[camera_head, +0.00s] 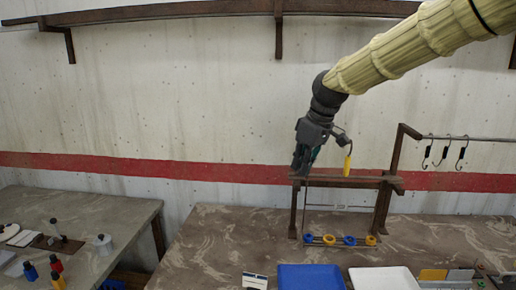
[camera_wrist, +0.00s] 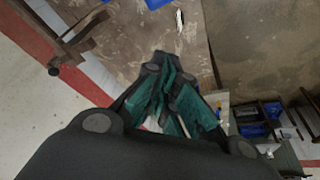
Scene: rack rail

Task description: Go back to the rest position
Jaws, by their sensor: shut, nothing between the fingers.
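My gripper (camera_head: 300,170) hangs from my arm, pointing down, in the head view. It appears at the upper left of the wooden rack frame (camera_head: 345,182), and I cannot tell whether it touches it. In the wrist view my gripper (camera_wrist: 172,75) has its teal fingers closed together with nothing between them. A yellow thing (camera_head: 347,166) shows just right of the gripper in the head view; I cannot tell what it hangs from.
A metal rail with several black hooks (camera_head: 444,150) is at right. Blue and yellow rings (camera_head: 340,240) sit low in the rack. A blue tray (camera_head: 309,277) and a white tray (camera_head: 383,279) lie at the front. The left table (camera_head: 120,213) holds small items. A shelf (camera_head: 200,10) runs above.

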